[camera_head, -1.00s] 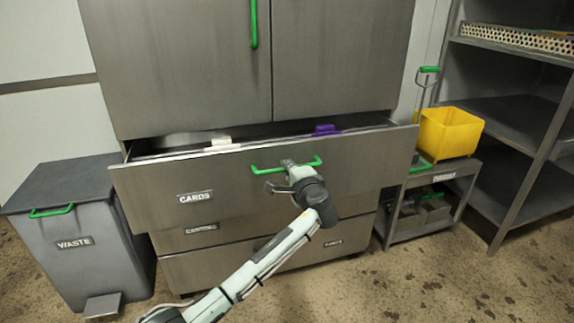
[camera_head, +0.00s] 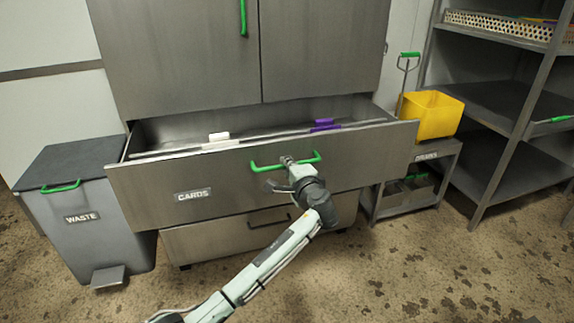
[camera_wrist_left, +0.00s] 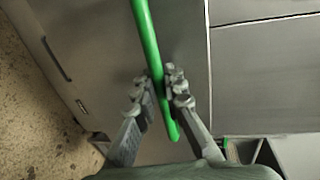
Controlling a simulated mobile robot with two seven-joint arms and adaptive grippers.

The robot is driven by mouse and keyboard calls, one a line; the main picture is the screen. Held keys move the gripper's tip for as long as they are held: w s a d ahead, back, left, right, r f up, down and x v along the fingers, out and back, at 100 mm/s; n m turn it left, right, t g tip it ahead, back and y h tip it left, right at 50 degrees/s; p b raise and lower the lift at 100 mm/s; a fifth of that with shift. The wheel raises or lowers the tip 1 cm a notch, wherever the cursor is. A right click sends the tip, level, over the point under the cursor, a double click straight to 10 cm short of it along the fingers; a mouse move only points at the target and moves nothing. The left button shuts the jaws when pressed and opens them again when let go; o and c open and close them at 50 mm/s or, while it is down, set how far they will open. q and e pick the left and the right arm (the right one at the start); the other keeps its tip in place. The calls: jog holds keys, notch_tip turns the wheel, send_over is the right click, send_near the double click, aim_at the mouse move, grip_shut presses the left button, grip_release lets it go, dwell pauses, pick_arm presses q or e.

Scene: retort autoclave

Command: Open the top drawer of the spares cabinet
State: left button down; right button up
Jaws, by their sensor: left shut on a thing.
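The grey metal spares cabinet (camera_head: 180,62) stands at the back in the head view. Its top drawer (camera_head: 237,199), labelled CARDS, is pulled well out, and its inside shows. A white item (camera_head: 219,138) and a purple item (camera_head: 324,125) stick up inside it. The drawer's green bar handle (camera_head: 262,167) is on its front. My left gripper (camera_head: 289,163) is at the middle to right part of this handle. In the left wrist view my left gripper (camera_wrist_left: 158,92) has its fingers on both sides of the green handle (camera_wrist_left: 146,40), shut on it. My right gripper is in no view.
A grey waste bin (camera_head: 85,235) stands left of the cabinet. A low cart (camera_head: 400,205) with a yellow bin (camera_head: 432,114) stands to the right, with a metal shelf rack (camera_head: 505,140) beyond it. A lower drawer (camera_head: 225,236) is shut. The floor in front is free.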

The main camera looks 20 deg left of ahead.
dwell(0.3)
pick_arm(q)
jog(key=c, duration=1.6)
grip_release()
jog(key=v, duration=1.2)
